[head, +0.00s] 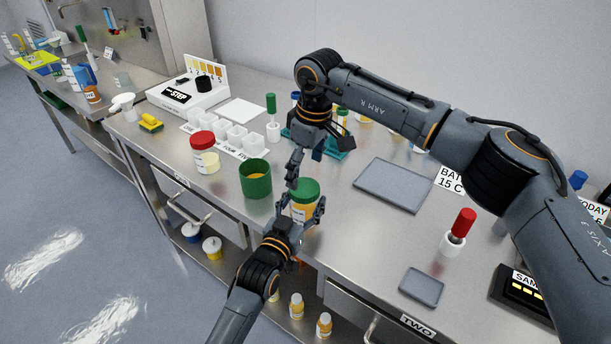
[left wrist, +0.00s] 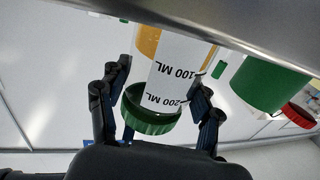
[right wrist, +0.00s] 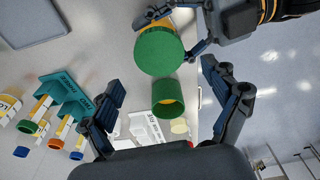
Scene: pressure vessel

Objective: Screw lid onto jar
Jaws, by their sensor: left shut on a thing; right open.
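The jar (head: 303,213) has orange contents and a white label marked 100 ML and 200 ML. It stands near the bench's front edge. A green lid (head: 305,187) sits level on its top; how tightly it is screwed I cannot tell. My left gripper (head: 298,218) is shut on the jar's body from the front. In the left wrist view the jar (left wrist: 176,75) appears upside down between the fingers, with the lid (left wrist: 150,112) below. My right gripper (head: 293,168) is open, pointing down beside and above the lid. The lid (right wrist: 159,50) also shows in the right wrist view, not gripped by it.
An open green container (head: 256,180) stands just left of the jar. A red-lidded jar (head: 203,150) and white cups (head: 237,134) are farther left. A teal rack (head: 325,148) stands behind. A grey tray (head: 393,186) lies to the right, with bare bench between.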

